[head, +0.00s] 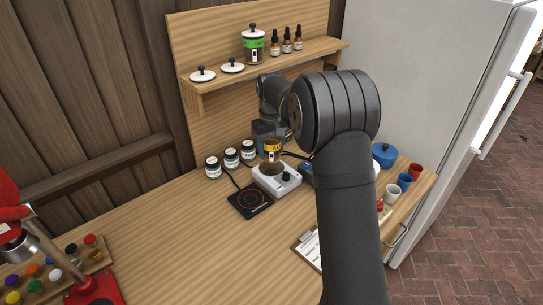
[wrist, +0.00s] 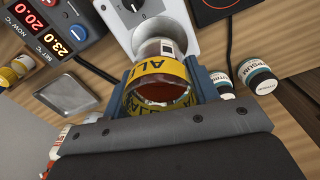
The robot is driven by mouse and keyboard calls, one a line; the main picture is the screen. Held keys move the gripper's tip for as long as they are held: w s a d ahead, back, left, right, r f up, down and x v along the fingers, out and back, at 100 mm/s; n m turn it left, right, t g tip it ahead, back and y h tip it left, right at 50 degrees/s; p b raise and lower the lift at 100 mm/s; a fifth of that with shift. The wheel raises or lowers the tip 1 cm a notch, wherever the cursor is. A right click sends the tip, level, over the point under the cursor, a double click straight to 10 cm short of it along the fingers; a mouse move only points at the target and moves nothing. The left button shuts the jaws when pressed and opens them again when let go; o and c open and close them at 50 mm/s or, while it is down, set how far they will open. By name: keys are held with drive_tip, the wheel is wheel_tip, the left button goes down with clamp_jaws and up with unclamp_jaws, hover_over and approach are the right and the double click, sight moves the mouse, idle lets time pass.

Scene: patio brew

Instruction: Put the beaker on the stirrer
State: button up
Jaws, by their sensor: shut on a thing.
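The beaker (head: 271,154) is a clear glass vessel with a yellow band and reddish-brown liquid in it. My gripper (head: 268,133) is shut on it; in the wrist view the two blue fingers of my gripper (wrist: 163,90) press on either side of the beaker (wrist: 158,98). The beaker looks upright. The stirrer (head: 278,181) is a white box with a black knob and a round plate. The beaker is over its plate; in the wrist view the stirrer (wrist: 188,38) shows behind the beaker's base. I cannot tell whether base and plate touch.
A black hot plate (head: 250,201) with a red ring lies left of the stirrer. A temperature display (wrist: 62,28) is on the other side. A clipboard (head: 308,247) lies near the front right. The left-middle bench is clear.

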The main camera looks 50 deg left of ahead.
sight(271, 156)
drive_tip(key=shift+f, duration=1.8)
drive_tip(key=shift+f, duration=0.15)
drive_tip(key=o, duration=1.1)
wheel_tip(271, 156, up, 12)
drive_tip(key=shift+r, duration=0.15)
